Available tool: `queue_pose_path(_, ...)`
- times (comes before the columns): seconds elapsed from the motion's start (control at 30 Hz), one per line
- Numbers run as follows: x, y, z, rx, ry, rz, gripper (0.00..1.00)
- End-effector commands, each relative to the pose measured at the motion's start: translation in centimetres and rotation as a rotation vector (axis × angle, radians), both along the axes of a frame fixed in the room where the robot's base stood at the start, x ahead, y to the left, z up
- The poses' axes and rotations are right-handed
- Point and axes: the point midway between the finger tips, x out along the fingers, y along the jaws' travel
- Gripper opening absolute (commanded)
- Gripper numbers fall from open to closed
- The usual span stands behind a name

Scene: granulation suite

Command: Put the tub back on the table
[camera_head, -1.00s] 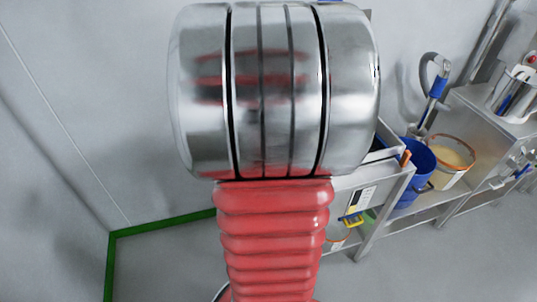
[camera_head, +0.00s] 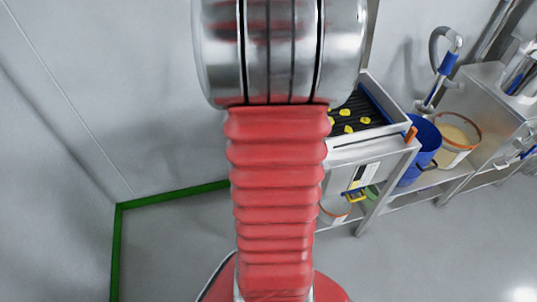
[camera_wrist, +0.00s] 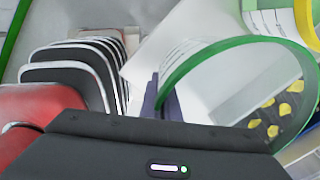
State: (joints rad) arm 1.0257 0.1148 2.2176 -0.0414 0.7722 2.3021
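A clear tub with a green rim (camera_wrist: 239,40) fills the right of the wrist view, close to the camera and tilted in the picture. My gripper (camera_wrist: 162,97) shows as dark purple-grey fingers at the rim's left edge. The fingers appear shut on the tub's wall, one on each side; their tips are partly hidden. In the head view my arm hides the gripper and the held tub. A steel table (camera_head: 345,154) stands right of my arm, with a dark tray (camera_head: 368,112) of yellow pieces set in its top. These pieces also show through the tub in the wrist view.
A blue bucket (camera_head: 421,150) and an orange-rimmed bucket (camera_head: 458,140) stand right of the table. A smaller orange-rimmed tub (camera_head: 334,210) sits low under the table. Another tub with a yellow rim (camera_wrist: 304,22) shows top right in the wrist view. A wall stands behind.

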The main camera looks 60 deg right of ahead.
Motion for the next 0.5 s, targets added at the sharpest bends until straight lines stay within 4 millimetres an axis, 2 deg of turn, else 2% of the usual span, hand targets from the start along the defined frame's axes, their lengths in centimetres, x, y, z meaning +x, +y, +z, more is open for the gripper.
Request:
queue_pose_path(0.17, 0.0, 0.0, -0.3, 0.001, 0.001, 0.0, 0.0)
queue_pose_path(0.4, 0.0, 0.0, -3.1, 0.002, 0.002, 0.001, 0.0)
queue_pose_path(0.5, 0.0, 0.0, -3.7, 0.001, 0.001, 0.001, 0.0)
